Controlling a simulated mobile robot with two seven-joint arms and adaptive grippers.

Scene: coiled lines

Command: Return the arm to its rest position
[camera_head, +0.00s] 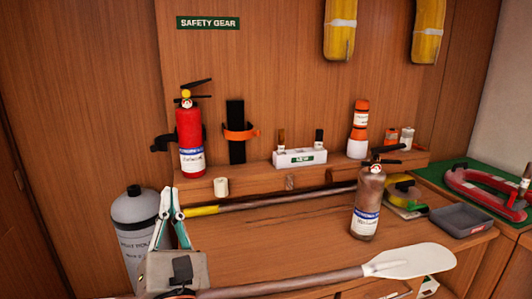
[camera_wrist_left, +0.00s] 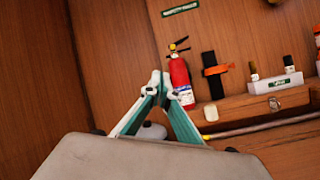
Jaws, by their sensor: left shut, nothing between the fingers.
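My left gripper (camera_head: 171,197) is at the lower left of the head view, pointing up with its teal and white fingers together and empty. In the left wrist view its fingertips (camera_wrist_left: 157,84) also meet, with nothing held. It looks to be in front of the wooden wall and bench, apart from the objects there. The right gripper does not clearly show in the head view.
A grey cylinder (camera_head: 132,225) stands left of my gripper. A paddle (camera_head: 395,262) lies across the front. A brownish extinguisher (camera_head: 367,204) stands on the bench (camera_head: 290,240), with a grey tray (camera_head: 462,220) to its right. An empty black strap holder (camera_head: 236,140) is on the wall.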

